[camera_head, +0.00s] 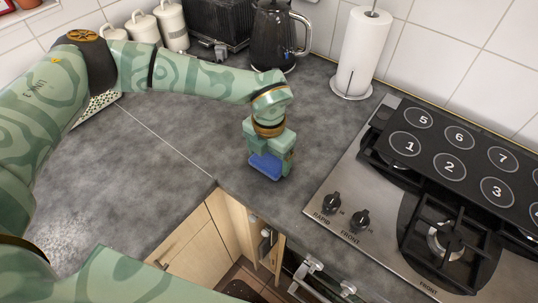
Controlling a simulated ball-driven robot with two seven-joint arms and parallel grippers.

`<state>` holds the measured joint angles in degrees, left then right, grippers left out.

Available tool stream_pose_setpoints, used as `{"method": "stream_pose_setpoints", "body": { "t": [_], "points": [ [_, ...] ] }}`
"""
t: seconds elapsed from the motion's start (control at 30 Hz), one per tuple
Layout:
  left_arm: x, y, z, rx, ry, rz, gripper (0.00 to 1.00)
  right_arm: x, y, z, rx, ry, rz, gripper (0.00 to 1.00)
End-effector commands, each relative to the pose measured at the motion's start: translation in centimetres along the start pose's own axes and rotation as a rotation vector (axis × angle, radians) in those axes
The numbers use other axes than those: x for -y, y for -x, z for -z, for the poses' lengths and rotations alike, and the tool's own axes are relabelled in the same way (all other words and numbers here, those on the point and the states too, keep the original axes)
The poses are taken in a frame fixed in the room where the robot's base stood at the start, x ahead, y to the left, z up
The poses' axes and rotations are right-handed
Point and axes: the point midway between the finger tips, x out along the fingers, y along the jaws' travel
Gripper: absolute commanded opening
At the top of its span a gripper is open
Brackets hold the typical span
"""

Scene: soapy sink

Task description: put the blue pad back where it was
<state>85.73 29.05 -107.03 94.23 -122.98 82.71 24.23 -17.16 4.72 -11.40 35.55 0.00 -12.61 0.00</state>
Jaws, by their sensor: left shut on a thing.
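The blue pad (265,168) is in the head camera view, near the front edge of the grey countertop, left of the stove. My left gripper (271,154) reaches over it from the left and is shut on it, pointing down. The gripper hides the pad's upper part. I cannot tell whether the pad touches the countertop. My right gripper is not in view.
A stove (372,229) with knobs and a black numbered board (455,158) lies to the right. A paper towel roll (363,50), black kettle (271,38), toaster (213,22) and white canisters (172,27) stand at the back. The countertop (322,150) between gripper and stove is clear.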

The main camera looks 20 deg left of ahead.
Motion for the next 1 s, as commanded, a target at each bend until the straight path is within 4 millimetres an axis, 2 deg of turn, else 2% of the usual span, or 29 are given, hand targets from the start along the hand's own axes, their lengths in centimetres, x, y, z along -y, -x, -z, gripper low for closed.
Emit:
{"method": "stream_pose_setpoints", "body": {
  "t": [0.13,0.17,0.2,0.23,0.47,0.57,1.0],
  "points": [
    [0.0,-0.3,0.0,0.0,0.0,0.0,0.63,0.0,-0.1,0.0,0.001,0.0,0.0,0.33],
    [0.0,-0.3,0.0,0.0,0.0,0.0,0.84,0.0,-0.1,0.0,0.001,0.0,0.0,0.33],
    [0.0,-0.3,0.0,0.0,0.0,0.0,0.95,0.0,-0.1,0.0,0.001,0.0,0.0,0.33],
    [0.0,-0.3,0.0,0.0,0.0,0.0,1.0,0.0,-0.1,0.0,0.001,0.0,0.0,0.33],
    [0.0,-0.1,0.0,0.0,0.0,0.0,1.0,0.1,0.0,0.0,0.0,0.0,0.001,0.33],
    [0.0,0.7,0.0,0.002,0.0,0.0,1.0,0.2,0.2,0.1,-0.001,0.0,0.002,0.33],
    [0.0,10.2,-0.1,0.004,-0.001,-0.001,1.0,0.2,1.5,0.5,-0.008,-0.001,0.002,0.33]
  ]
}}
